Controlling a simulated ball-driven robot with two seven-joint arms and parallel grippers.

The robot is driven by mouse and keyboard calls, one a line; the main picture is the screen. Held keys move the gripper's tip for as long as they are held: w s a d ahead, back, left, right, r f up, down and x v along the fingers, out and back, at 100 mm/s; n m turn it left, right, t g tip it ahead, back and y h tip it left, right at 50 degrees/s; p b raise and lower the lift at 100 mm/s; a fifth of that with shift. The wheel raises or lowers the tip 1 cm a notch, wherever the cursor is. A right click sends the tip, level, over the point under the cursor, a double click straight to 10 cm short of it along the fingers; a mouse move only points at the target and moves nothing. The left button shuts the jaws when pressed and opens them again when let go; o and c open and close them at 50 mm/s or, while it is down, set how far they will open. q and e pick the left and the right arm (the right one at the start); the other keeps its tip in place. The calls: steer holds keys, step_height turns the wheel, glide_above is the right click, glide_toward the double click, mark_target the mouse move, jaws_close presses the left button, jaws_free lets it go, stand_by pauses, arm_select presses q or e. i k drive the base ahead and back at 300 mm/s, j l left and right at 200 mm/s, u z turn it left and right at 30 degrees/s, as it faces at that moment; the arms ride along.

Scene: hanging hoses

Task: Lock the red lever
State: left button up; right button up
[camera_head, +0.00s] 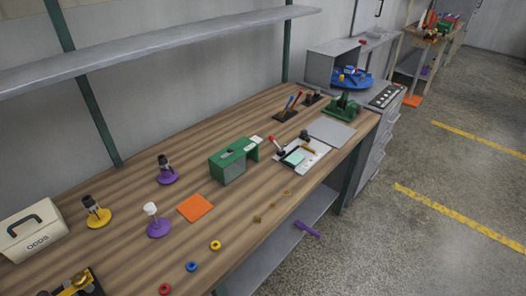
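A lever with a red knob (273,139) stands tilted at the left edge of a light plate (318,146) on the wooden workbench (125,235). A second lever with a dark knob (304,134) stands on the same plate, to its right. A pale green piece (294,157) lies on the plate's front part. The levers are small in the view, and I cannot tell whether the red one is locked. Neither of my grippers shows in this view.
A green box (233,161) stands left of the plate. Purple and yellow stands (97,213), an orange square (195,208), small rings (216,245) and a white ODDS box (31,231) are on the bench. A shelf (150,45) hangs above. The floor at right is open.

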mark_target(271, 138)
steer(key=k+j+z, duration=0.1)
steer(key=j, duration=0.25)
steer(key=k+j+z, duration=0.1)
steer(key=j, duration=0.25)
steer(key=l+u, duration=0.1)
steer(key=u, duration=0.95)
steer(key=l+u, duration=1.2)
steer(key=k+l+u, duration=0.15)
steer(key=l+u, duration=0.3)
steer(key=k+l, duration=0.25)
steer(key=l, duration=0.25)
steer(key=k+l+u, duration=0.15)
steer(key=l, duration=0.35)
steer(key=k+l, duration=0.35)
steer(key=k+l+u, duration=0.1)
steer(key=k+l, duration=0.15)
steer(key=l, duration=0.3)
steer(key=k+l+u, duration=0.1)
steer(key=k+l, duration=0.15)
steer(key=l, duration=0.2)
